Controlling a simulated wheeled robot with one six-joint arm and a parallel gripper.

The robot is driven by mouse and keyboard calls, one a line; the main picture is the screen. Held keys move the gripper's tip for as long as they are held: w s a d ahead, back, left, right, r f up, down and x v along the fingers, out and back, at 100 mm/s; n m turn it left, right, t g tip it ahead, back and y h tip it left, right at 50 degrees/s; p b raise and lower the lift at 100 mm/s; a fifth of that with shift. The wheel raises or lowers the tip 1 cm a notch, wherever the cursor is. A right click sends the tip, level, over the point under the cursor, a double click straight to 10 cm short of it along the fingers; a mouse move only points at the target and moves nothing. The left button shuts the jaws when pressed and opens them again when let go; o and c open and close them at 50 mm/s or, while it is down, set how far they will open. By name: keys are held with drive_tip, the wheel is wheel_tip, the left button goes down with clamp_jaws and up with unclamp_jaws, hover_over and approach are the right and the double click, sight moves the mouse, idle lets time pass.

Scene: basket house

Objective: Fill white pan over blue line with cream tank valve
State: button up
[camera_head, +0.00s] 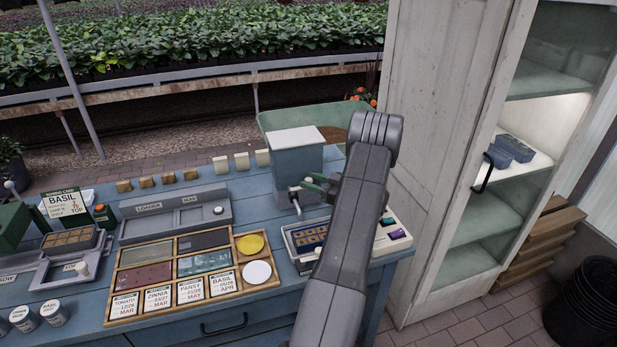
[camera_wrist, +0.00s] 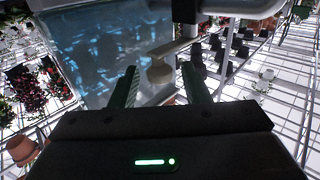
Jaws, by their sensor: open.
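A blue-grey tank (camera_head: 298,162) with a cream lid (camera_head: 295,137) stands at the back right of the bench. A pale valve lever (camera_head: 295,200) hangs at its front. A white pan (camera_head: 288,240) below holds a dark blue cell tray (camera_head: 312,237); my arm covers part of it, and I cannot make out a blue line or water level. My gripper (camera_head: 315,187) is at the tank's front beside the valve, partly hidden by my arm. In the wrist view my gripper (camera_wrist: 160,85) is open, with a beige valve part (camera_wrist: 160,72) showing between or beyond its fingers.
A wooden tray (camera_head: 180,270) with seed cards, swatches and yellow and white discs lies left of the pan. A loader (camera_head: 175,212) and several small blocks stand behind it. Coloured buttons (camera_head: 390,228) lie right of my arm. A tall cabinet (camera_head: 435,150) stands close on the right.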

drive_tip(key=shift+w+a, duration=0.3)
drive_tip(key=shift+a, duration=0.35)
drive_tip(key=c, duration=0.9)
drive_tip(key=shift+f, duration=0.1)
